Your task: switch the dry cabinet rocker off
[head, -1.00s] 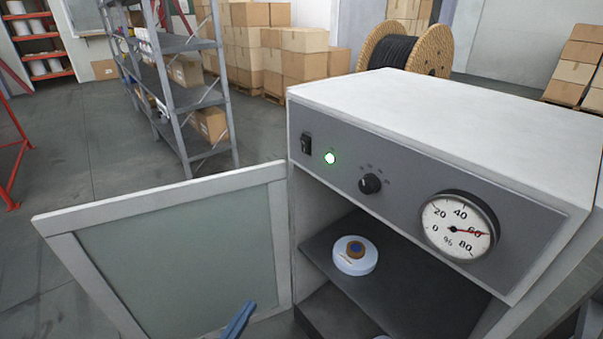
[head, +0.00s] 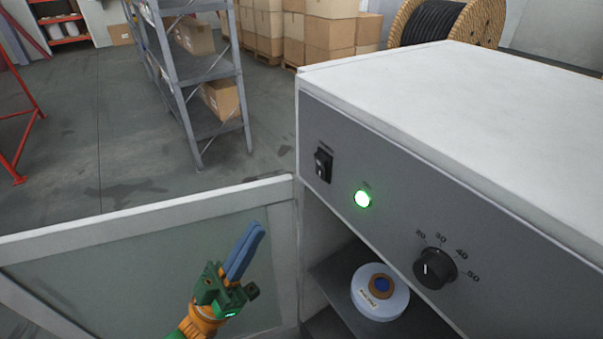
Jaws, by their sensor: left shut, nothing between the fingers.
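The dry cabinet (head: 430,110) is a white box with a grey front panel, on the right of the head view. Its black rocker (head: 323,165) sits at the left end of the panel. The round lamp (head: 362,199) right of the rocker glows green. My left gripper (head: 252,236) has blue fingers, shut and empty, pointing up. It shows in front of the open cabinet door, below and left of the rocker and apart from it. My right gripper is not in view.
The glazed cabinet door (head: 150,215) stands open to the left. A black knob (head: 435,268) is on the panel. A white and blue round container (head: 380,291) sits on the shelf inside. A grey rack (head: 200,75) stands behind on open floor.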

